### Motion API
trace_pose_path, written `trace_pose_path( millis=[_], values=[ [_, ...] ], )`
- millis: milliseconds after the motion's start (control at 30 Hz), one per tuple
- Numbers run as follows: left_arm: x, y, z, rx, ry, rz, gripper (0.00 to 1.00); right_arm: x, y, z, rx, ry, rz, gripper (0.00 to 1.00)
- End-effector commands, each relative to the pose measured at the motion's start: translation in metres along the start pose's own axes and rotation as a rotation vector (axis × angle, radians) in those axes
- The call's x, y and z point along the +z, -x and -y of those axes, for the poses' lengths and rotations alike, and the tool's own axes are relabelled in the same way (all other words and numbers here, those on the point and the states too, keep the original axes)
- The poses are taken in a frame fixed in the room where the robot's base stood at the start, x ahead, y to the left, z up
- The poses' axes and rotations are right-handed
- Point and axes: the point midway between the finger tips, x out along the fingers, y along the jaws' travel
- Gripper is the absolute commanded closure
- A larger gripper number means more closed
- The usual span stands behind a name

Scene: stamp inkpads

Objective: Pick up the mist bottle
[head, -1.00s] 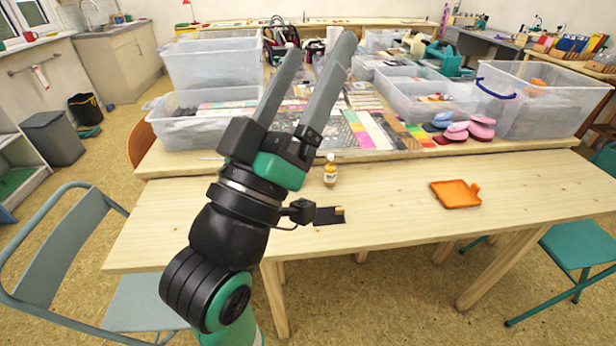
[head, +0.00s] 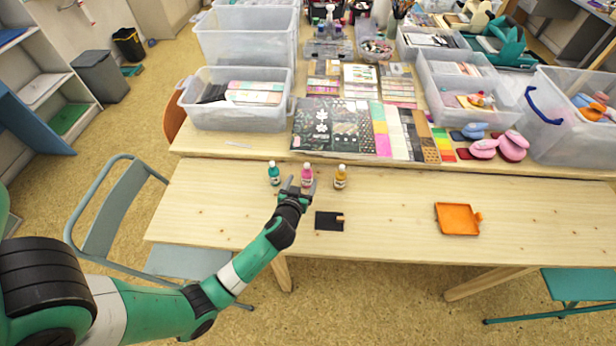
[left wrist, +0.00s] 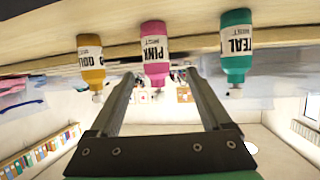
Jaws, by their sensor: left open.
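Three mist bottles stand upright in a row on the table: teal (head: 274,174), pink (head: 307,174) and gold (head: 340,177). In the left wrist view they appear upside down, with the gold bottle (left wrist: 91,62) at left, the pink bottle (left wrist: 154,52) in the middle and the teal bottle (left wrist: 236,46) at right. My left gripper (head: 302,186) is open, its fingers pointing at the pink bottle, one to each side of it in the picture. I cannot tell whether the fingertips reach past it. My right gripper is not in view.
A black pad (head: 327,222) and an orange tray (head: 457,219) lie on the table (head: 390,215). Behind are patterned sheets (head: 340,128), clear bins (head: 238,117) and pink stampers (head: 512,146). The table between pad and tray is clear.

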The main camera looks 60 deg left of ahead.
Motion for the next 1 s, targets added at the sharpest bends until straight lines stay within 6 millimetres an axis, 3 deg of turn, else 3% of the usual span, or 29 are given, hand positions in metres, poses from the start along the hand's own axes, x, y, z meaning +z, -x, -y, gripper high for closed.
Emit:
trace_pose_path(
  millis=[100,367,633,900,1000],
  values=[
    [0.002,-0.023,0.0,-0.001,0.002,-0.001,0.18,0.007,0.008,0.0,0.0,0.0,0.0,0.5],
    [0.0,-0.035,-0.001,0.001,0.001,-0.001,0.18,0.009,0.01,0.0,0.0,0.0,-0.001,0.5],
    [0.0,-0.078,-0.004,-0.001,0.001,-0.001,0.18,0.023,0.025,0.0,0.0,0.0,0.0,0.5],
    [-0.003,-0.082,-0.004,0.002,0.0,-0.001,0.18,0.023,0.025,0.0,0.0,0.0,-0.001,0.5],
    [-0.003,-0.082,-0.004,0.002,0.0,-0.001,0.34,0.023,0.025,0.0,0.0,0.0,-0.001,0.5]
  ],
)
